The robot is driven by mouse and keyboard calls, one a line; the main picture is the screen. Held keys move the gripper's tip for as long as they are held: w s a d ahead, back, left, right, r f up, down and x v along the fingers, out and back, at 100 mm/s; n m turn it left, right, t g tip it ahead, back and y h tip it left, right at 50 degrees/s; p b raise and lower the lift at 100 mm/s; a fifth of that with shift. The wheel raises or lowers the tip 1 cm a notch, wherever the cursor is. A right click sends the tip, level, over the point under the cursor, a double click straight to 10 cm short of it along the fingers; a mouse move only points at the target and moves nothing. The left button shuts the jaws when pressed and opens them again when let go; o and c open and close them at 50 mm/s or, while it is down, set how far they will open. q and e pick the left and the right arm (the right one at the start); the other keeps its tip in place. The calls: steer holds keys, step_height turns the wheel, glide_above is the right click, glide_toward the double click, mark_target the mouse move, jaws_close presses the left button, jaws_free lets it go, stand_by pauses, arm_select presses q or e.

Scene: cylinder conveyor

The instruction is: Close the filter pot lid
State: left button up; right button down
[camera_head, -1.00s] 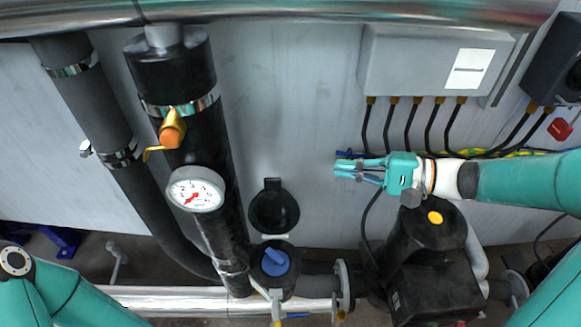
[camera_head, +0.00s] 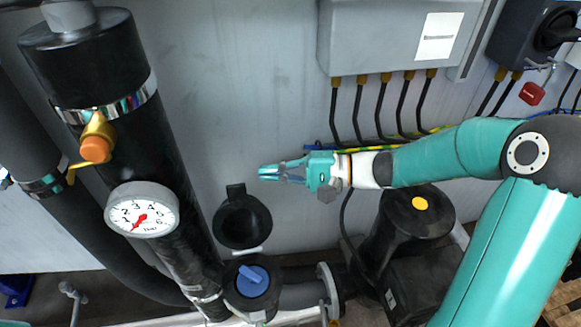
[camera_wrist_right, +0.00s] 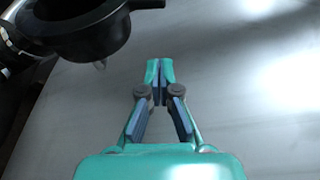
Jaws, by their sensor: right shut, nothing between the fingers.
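The filter pot lid (camera_head: 242,222) is a black round cap with a tab on top, standing open against the grey wall. My left gripper is not in view.
A pressure gauge (camera_head: 142,210) and an orange-tipped valve (camera_head: 96,148) stick out from the thick black pipe at left. A black pump (camera_head: 412,215) stands below my right arm. A grey box (camera_head: 385,40) with several cables hangs above. The wall beside the lid is bare.

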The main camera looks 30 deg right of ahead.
mark_target(258, 195)
steer(key=a, duration=0.1)
steer(key=a+p, duration=0.1)
steer(key=s+a+r+p, duration=0.1)
steer(key=a, duration=0.1)
steer(key=shift+s, duration=0.25)
